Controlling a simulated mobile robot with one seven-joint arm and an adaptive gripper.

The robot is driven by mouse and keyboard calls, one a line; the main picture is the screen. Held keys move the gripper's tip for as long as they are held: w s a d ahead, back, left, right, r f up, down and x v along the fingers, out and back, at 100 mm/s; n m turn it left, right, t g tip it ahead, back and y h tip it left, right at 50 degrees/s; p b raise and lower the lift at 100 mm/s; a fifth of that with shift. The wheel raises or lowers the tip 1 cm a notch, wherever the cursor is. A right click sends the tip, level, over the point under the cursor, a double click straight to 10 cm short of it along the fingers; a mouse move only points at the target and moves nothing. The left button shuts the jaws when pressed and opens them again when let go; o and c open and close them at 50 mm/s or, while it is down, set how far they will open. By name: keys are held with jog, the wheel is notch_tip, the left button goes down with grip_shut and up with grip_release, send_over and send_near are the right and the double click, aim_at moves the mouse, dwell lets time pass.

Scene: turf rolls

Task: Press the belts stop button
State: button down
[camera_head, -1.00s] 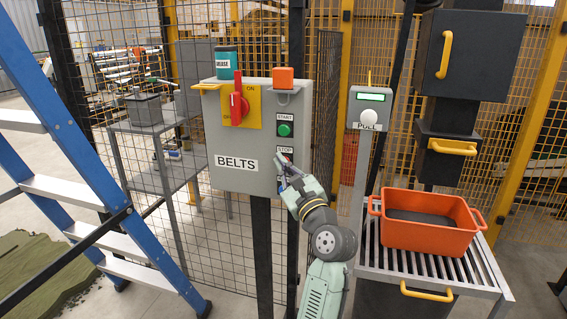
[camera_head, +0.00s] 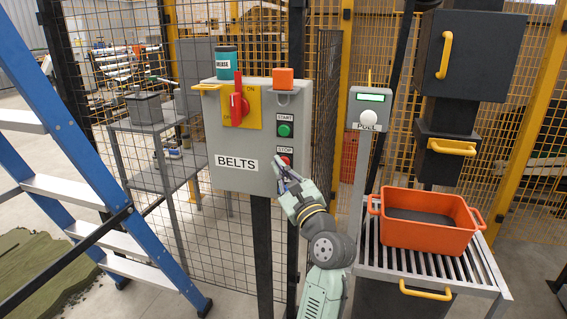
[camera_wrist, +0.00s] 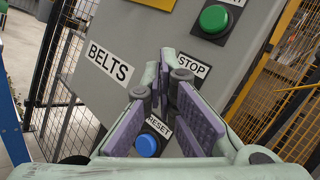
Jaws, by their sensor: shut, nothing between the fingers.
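The grey BELTS control box (camera_head: 222,180) stands on a post in the head view. Its red stop button (camera_head: 287,159) shows under the STOP label (camera_head: 285,150), beside my fingertips. My gripper (camera_head: 280,166) is shut and empty at the lower right of the box face. In the wrist view the closed fingers (camera_wrist: 166,62) reach up beside the STOP label (camera_wrist: 190,66) and hide the stop button. I cannot tell whether they touch the box. The blue reset button (camera_wrist: 147,144) shows between the finger bases, and the green start button (camera_wrist: 214,19) is above.
A red switch handle (camera_head: 237,103) on a yellow plate is on the same box, with a grease can (camera_head: 226,63) and an orange block (camera_head: 283,78) on top. A PULL post (camera_head: 367,117) and an orange crate (camera_head: 428,235) are right. A blue ladder (camera_head: 75,170) is left.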

jog(key=s, duration=0.1)
jog(key=s+a+p, duration=0.1)
jog(key=s, duration=0.1)
jog(key=s+p, duration=0.1)
jog(key=shift+s+a, duration=0.3)
jog(key=shift+s, duration=0.1)
dwell(0.5)
